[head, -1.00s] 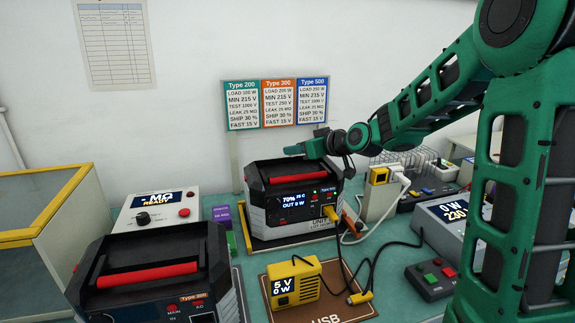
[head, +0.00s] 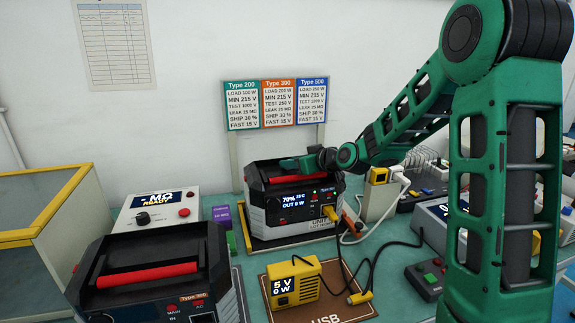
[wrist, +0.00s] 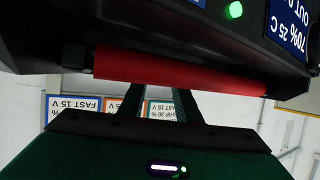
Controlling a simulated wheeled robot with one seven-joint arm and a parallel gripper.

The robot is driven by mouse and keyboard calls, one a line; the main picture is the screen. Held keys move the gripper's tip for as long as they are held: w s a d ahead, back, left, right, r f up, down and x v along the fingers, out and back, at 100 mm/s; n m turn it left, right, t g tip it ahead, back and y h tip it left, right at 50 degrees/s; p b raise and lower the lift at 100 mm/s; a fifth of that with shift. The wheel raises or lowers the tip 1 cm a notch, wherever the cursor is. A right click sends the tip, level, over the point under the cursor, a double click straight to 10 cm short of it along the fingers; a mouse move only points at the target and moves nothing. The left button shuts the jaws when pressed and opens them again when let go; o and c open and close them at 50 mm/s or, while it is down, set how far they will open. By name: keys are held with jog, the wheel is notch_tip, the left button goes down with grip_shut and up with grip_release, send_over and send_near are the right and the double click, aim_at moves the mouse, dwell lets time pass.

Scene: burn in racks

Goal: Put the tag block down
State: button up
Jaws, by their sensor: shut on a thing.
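My gripper (head: 297,164) is at the top of the black and grey power unit (head: 262,216), level with its red handle (head: 311,175). In the wrist view, which is upside down, its two dark fingers (wrist: 160,103) pass behind the red handle (wrist: 180,72), with a gap between them. The handle hides the fingertips and whatever is between them, so the tag block itself is not visible. I cannot tell whether the block touches the unit. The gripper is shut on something.
A second power unit (head: 155,285) stands at front left. A yellow USB load (head: 294,283) with a black cable sits in front. A purple block (head: 221,213) and a green block (head: 231,242) are left of the unit. A type board (head: 275,104) stands behind.

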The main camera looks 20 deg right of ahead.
jog(key=o, duration=0.9)
jog(key=shift+o, duration=0.6)
jog(key=shift+r, duration=0.1)
jog(key=v, duration=1.2)
jog(key=shift+d, duration=0.1)
jog(key=shift+s, duration=0.1)
jog(key=s+f+m+g+h, duration=0.2)
jog(key=s+f+g+h, duration=0.15)
jog(key=s, duration=0.85)
jog(key=s+f+m+g+h, duration=0.2)
jog(key=s+f+g, duration=0.25)
jog(key=s, duration=0.65)
jog(key=s+d+m+g, duration=0.2)
jog(key=s+d, duration=0.3)
jog(key=s, duration=0.3)
jog(key=s+d+m+g, duration=0.2)
jog(key=s+d+m, duration=0.2)
jog(key=s, duration=0.5)
jog(key=shift+d+f+m+g+y, duration=0.35)
jog(key=shift+d+f+m, duration=0.1)
jog(key=shift+d, duration=0.6)
